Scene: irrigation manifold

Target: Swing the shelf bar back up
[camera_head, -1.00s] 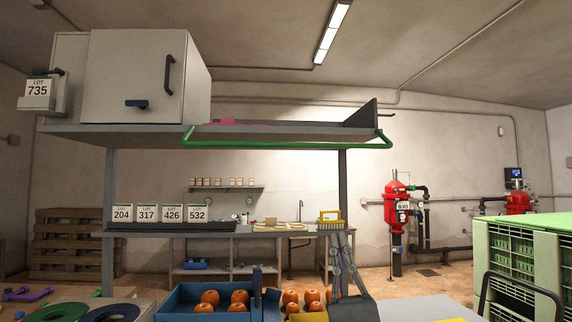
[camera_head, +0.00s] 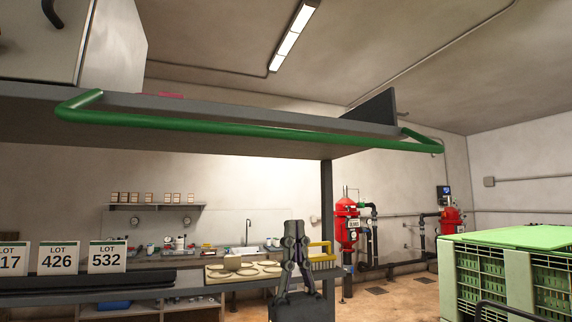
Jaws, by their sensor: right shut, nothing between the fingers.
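The green shelf bar (camera_head: 240,128) runs along the front edge of the grey upper shelf (camera_head: 250,108). Its bent ends meet the shelf at left and right, and its long part hangs just below the shelf's front lip. My right gripper (camera_head: 297,230) is low in the middle of the view, pointing up, with its fingers together and nothing in them. It is well below the bar and apart from it. My left gripper is not in view.
A grey cabinet (camera_head: 112,50) stands on the shelf's left. A post (camera_head: 327,200) holds the shelf near its right end. LOT cards (camera_head: 107,257) and a yellow-handled brush (camera_head: 321,250) are on the lower shelf. Green crates (camera_head: 510,265) stand at right; the space before the bar looks clear.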

